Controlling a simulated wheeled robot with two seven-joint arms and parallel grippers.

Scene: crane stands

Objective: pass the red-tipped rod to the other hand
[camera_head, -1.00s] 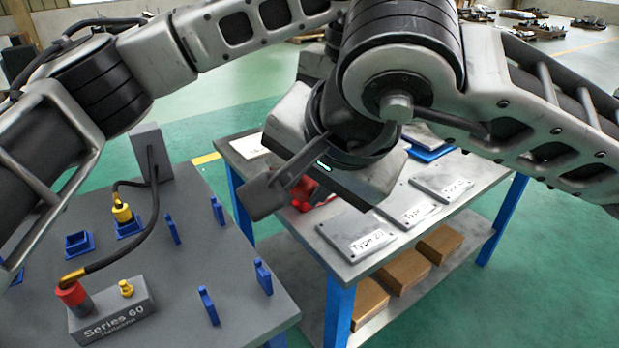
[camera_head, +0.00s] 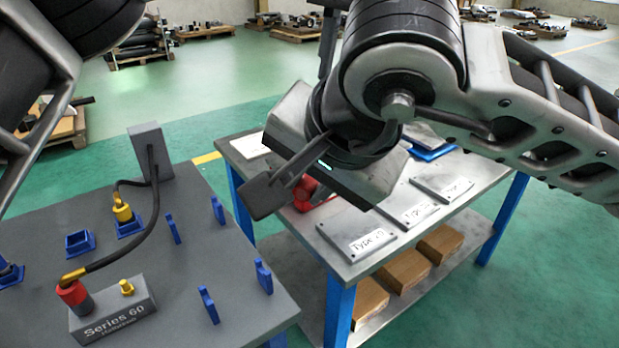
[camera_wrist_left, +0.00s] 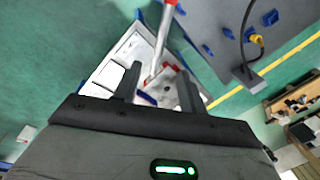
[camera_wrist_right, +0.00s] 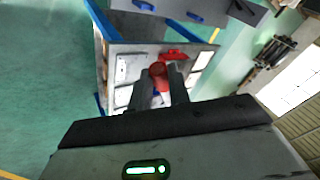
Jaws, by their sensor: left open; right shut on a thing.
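My right gripper (camera_head: 268,193) hangs over the near left part of the workbench in the head view. In the right wrist view its fingers (camera_wrist_right: 159,90) are shut on the red-tipped rod, whose red end (camera_wrist_right: 158,74) shows between them. My left gripper's fingers (camera_wrist_left: 156,88) are open in the left wrist view. A pale rod (camera_wrist_left: 161,38) with a red end at the top edge crosses that view, lined up between the fingers; I cannot tell how far off it is. The left gripper is not clearly visible in the head view.
The workbench (camera_head: 345,268) carries a red stand (camera_wrist_right: 174,55) and several grey labelled plates (camera_head: 358,238). A dark table (camera_head: 180,285) at left bears a "Series 60" block (camera_head: 115,318), a cable and blue holders. Green floor lies around both.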

